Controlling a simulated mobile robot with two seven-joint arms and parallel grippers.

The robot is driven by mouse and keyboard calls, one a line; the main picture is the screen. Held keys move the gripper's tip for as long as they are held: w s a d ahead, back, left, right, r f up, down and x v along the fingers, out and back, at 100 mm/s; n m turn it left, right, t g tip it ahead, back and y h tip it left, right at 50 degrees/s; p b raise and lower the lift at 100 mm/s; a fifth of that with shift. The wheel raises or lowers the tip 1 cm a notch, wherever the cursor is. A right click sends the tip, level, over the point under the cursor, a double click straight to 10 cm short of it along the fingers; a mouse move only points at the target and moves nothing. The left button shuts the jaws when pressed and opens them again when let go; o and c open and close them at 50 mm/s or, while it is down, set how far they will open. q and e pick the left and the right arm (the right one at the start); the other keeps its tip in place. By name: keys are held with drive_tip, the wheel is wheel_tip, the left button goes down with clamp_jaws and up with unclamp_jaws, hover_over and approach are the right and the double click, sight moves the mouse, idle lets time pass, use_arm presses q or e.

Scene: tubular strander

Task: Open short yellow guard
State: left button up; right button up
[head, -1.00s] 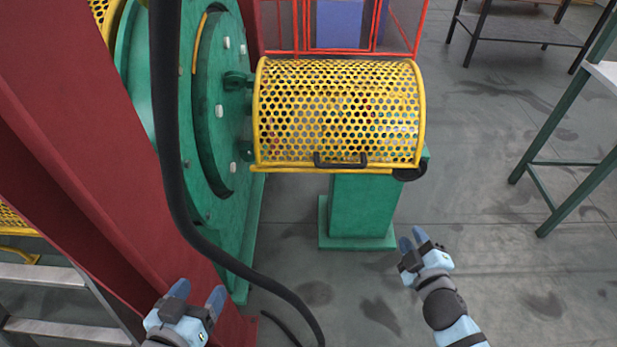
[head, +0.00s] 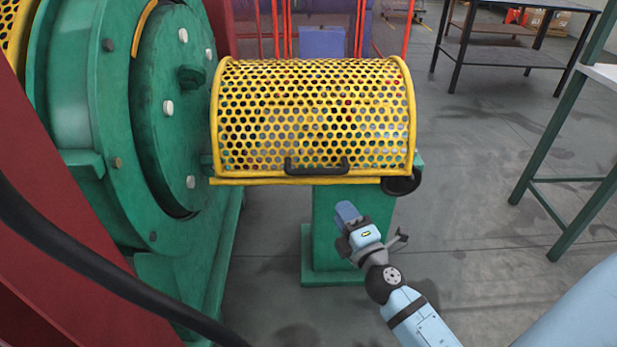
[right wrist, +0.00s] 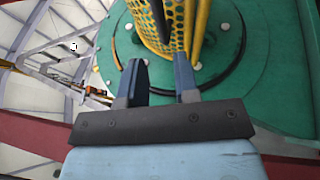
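The short yellow guard (head: 310,115) is a curved perforated cover over the green machine, and it is closed. Its black handle (head: 317,166) is on the lower front edge. My right gripper (head: 347,215) is below the handle and a little to its right, apart from it, in front of the green pedestal. In the right wrist view the fingers (right wrist: 160,78) are apart with nothing between them. The yellow guard (right wrist: 160,30) shows beyond the fingertips there. My left gripper is out of the head view.
The green round machine housing (head: 110,120) is left of the guard. A black cable (head: 90,260) crosses the lower left. The green pedestal (head: 340,240) stands under the guard. A table frame (head: 570,135) is at right, with clear floor between.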

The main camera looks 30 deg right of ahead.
sight(319, 172)
drive_tip(key=p+x, duration=0.3)
drive_tip(key=x, duration=1)
drive_tip(key=shift+w, duration=0.1)
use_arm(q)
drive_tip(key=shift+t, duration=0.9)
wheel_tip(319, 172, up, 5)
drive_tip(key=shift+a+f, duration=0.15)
use_arm(e)
clamp_jaws()
